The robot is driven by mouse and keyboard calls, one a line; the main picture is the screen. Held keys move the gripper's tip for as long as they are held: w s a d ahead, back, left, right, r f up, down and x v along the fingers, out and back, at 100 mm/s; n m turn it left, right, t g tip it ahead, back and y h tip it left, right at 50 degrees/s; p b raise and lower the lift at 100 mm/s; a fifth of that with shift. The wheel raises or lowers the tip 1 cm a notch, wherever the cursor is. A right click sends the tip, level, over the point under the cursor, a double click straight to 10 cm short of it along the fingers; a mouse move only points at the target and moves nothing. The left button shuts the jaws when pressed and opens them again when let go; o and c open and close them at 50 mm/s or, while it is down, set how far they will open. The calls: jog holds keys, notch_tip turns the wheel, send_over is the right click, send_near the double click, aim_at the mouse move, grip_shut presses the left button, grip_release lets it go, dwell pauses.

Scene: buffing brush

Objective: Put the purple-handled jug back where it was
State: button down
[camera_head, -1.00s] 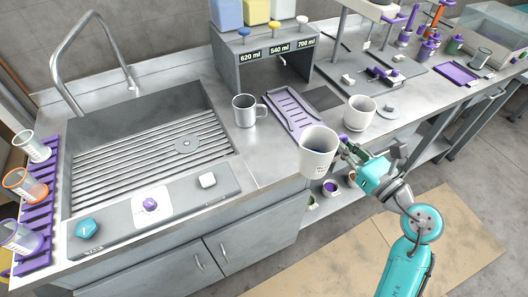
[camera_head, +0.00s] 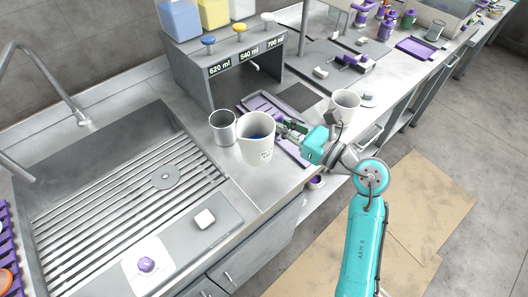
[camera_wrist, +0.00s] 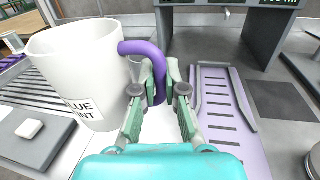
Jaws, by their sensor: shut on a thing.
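The white jug (camera_head: 257,148) has a purple handle, a dark-lettered label and blue contents. My gripper (camera_head: 284,126) is to its right, shut on the handle. In the wrist view, the jug (camera_wrist: 85,65) is on the left and its purple handle (camera_wrist: 158,62) runs between my fingers (camera_wrist: 158,95). The jug looks upright, over the counter's front part beside the metal mug. I cannot tell whether its base touches the counter. In the head view my fingers partly hide the handle.
A metal mug (camera_head: 222,127) stands just left of the jug. A purple slotted tray (camera_wrist: 222,115) lies to the right, by the grey dispenser (camera_head: 222,72). A white cup (camera_head: 344,104) stands further right. The sink (camera_head: 120,180) is left; bare counter (camera_head: 262,188) lies in front.

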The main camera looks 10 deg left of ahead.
jog(key=shift+f, duration=3.95)
jog(key=shift+f, duration=0.1)
jog(key=c, duration=1.2)
grip_release()
jog(key=shift+c, duration=0.2)
jog(key=v, duration=1.2)
